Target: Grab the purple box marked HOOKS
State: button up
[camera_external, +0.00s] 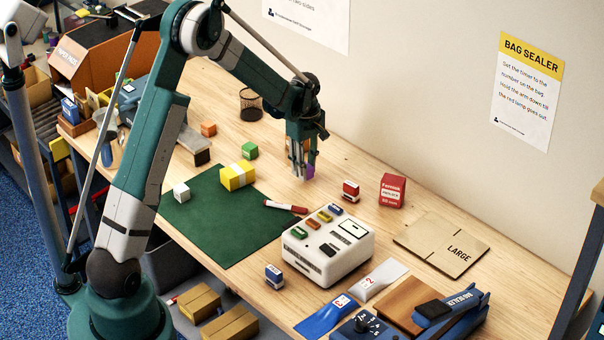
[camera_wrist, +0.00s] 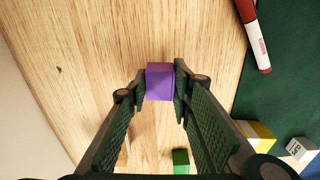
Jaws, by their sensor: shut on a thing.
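A purple box (camera_wrist: 160,82) is between the two fingertips of my gripper (camera_wrist: 158,88) in the wrist view, with a pad against each side. My gripper is shut on it. No HOOKS marking can be read on the faces that show. In the external view my gripper (camera_external: 301,170) points down over the bare table, and a small part of the purple box (camera_external: 310,171) shows at its fingertips. The fingers hide the rest of the box there. I cannot tell for sure whether the box touches the table.
A green mat (camera_external: 220,222) holds a yellow box (camera_external: 237,176) and a white cube (camera_external: 181,192). A red marker (camera_external: 285,207) lies at its edge. A red stamp (camera_external: 350,191), a red box (camera_external: 392,190) and a white device (camera_external: 328,246) stand nearby. A mesh cup (camera_external: 251,104) is behind.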

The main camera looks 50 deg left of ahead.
jog(key=shift+r, duration=4.2)
